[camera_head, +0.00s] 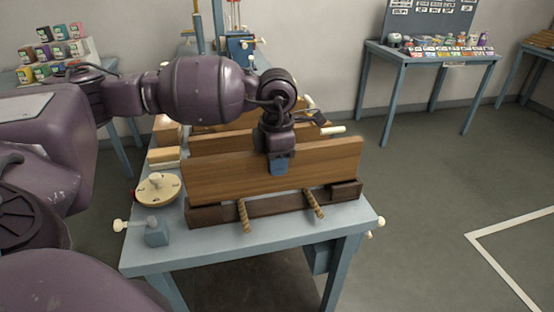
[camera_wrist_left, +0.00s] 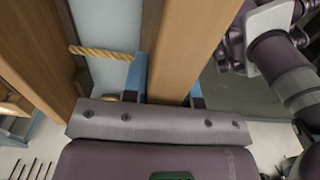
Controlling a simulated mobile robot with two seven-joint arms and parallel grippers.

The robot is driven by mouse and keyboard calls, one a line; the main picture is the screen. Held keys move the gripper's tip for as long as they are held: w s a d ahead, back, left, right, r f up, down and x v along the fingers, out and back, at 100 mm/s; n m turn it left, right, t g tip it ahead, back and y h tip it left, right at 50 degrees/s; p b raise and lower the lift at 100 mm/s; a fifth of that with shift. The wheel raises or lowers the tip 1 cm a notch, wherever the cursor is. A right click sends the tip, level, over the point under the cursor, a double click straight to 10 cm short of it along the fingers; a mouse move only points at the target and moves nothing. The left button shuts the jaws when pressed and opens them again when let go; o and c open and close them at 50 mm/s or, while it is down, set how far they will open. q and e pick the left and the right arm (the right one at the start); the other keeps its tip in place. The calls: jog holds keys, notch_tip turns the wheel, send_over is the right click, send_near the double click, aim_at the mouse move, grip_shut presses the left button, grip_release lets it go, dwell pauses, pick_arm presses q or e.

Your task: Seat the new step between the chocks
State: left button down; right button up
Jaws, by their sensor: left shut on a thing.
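A wide brown wooden board (camera_head: 225,178), apparently the new step, stands on its long edge across the blue table. My left gripper (camera_head: 279,166) comes down over its top edge, right of its middle, and is shut on it. The board also shows between the fingers in the left wrist view (camera_wrist_left: 190,45). A dark wooden rail (camera_head: 275,207) lies along its near side, with a small dark block (camera_head: 346,190), perhaps a chock, at its right end. The board's lower edge is hidden behind the rail, so I cannot tell whether it is seated. My right gripper is not in view.
Two rope pieces (camera_head: 243,215) (camera_head: 315,203) hang over the rail. More boards (camera_head: 225,142) stand behind. A round wooden disc (camera_head: 158,190) and a blue block (camera_head: 157,232) occupy the table's left side. The blue table's (camera_head: 270,236) front strip is bare.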

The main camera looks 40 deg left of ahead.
aim_at(277, 178)
pick_arm(q)
jog(key=shift+f+b, duration=1)
jog(key=shift+f, duration=1.3)
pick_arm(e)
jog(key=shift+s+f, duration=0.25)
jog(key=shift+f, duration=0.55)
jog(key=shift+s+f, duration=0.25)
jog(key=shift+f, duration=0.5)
pick_arm(q)
jog(key=c, duration=0.8)
grip_release()
jog(key=shift+f, duration=0.1)
notch_tip(277, 178, up, 4)
jog(key=shift+r, duration=0.15)
notch_tip(277, 178, up, 5)
jog(key=shift+r+p, duration=0.15)
jog(key=shift+p, duration=0.25)
jog(key=shift+r, duration=0.7)
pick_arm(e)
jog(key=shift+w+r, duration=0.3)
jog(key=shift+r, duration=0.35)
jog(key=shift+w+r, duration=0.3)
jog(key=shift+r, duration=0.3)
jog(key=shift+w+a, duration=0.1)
